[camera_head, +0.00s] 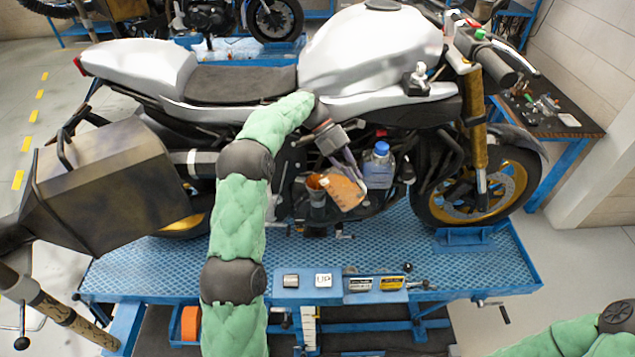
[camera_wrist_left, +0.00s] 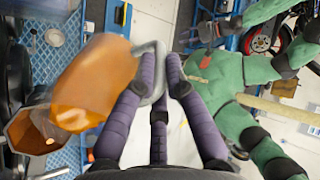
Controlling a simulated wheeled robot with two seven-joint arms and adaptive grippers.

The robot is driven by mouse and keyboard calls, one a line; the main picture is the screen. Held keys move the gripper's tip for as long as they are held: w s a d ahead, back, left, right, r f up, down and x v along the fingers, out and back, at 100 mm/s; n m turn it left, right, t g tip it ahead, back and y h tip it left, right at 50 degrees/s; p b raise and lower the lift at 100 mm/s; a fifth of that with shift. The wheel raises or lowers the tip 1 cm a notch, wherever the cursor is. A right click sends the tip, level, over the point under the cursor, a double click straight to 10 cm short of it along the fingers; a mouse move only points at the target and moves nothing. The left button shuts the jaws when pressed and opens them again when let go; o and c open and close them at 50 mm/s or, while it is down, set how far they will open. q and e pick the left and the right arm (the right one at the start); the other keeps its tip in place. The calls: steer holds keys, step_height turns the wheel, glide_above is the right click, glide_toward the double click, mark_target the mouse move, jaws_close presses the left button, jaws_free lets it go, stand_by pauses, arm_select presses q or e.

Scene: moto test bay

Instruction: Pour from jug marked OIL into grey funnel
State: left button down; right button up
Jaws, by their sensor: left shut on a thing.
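My left gripper (camera_head: 346,165) is shut on the grey handle (camera_wrist_left: 158,62) of an orange jug (camera_head: 343,190), which it holds tilted in front of the motorcycle. The jug also shows large in the left wrist view (camera_wrist_left: 95,75); I cannot read a marking on it. Beside and just left of the jug is the grey funnel (camera_head: 317,198), with an orange-brown inside. In the wrist view the funnel's wide mouth (camera_wrist_left: 32,132) lies below the jug's lower end. I cannot make out a stream between them.
The silver motorcycle (camera_head: 365,45) stands on a blue lift platform (camera_head: 165,268). A clear bottle with a blue cap (camera_head: 379,168) is close right of the jug. A large dark case (camera_head: 105,195) juts out at left. Small boxes (camera_head: 390,283) sit along the platform's front edge.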

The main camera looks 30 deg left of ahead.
arm_select(q)
steer(key=shift+w+a+r+h, duration=0.2)
steer(key=shift+a+r+h, duration=0.85)
steer(key=shift+r+h, duration=0.15)
stand_by(5.3)
steer(key=shift+r+g, duration=0.1)
steer(key=shift+g, duration=0.2)
stand_by(0.6)
steer(key=shift+s, duration=0.1)
stand_by(0.5)
